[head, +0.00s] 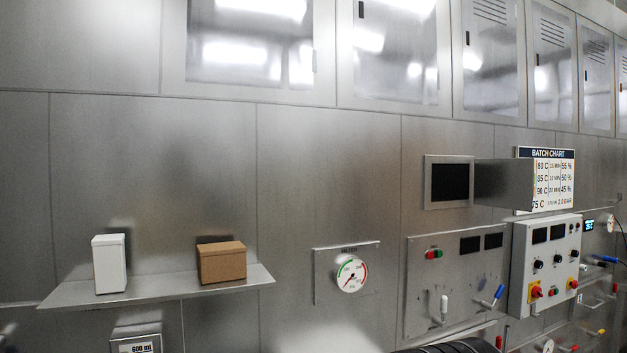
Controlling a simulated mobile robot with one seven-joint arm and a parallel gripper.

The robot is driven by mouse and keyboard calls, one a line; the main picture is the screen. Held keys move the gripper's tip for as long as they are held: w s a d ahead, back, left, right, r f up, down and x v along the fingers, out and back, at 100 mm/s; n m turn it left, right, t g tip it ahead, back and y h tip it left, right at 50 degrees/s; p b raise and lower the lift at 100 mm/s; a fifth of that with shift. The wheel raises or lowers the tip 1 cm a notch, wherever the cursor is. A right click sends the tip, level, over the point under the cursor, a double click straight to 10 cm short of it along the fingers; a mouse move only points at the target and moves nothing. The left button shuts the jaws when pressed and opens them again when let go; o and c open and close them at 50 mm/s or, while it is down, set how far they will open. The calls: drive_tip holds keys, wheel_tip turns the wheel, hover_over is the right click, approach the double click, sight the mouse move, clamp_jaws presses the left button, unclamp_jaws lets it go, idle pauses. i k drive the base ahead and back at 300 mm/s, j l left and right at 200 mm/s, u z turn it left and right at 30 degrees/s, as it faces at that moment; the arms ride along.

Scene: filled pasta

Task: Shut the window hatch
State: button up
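The window hatch is a small square metal frame (429,183) set in the steel wall, right of centre, with a dark opening (450,182). A grey metal panel (503,183), seemingly its door, stands out from the frame's right side, so the hatch looks open. The panel covers the lower left part of the batch chart behind it. My gripper is not in view. A dark ribbed shape at the bottom edge may be part of my arm; I cannot tell.
Below the hatch are a control panel (455,290) with levers and a grey switch box (545,262). A round gauge (351,274) is to their left. A shelf (160,290) holds a white box (110,264) and a brown box (222,263). Steel cabinets (395,50) line the top.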

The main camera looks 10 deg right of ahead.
sight(506, 183)
drive_tip(key=l+u, duration=0.1)
drive_tip(key=l, duration=1.05)
drive_tip(key=k+l+u, duration=0.15)
drive_tip(key=l, duration=0.4)
drive_tip(key=l+u, duration=0.1)
drive_tip(key=l, duration=0.5)
drive_tip(key=k+l, duration=0.1)
drive_tip(key=l, duration=0.45)
drive_tip(key=l+u, duration=0.15)
drive_tip(key=l, duration=0.45)
drive_tip(key=k+l+u, duration=0.1)
drive_tip(key=l, duration=0.45)
drive_tip(key=k+l, duration=0.2)
drive_tip(key=l, duration=0.35)
drive_tip(key=u, duration=0.05)
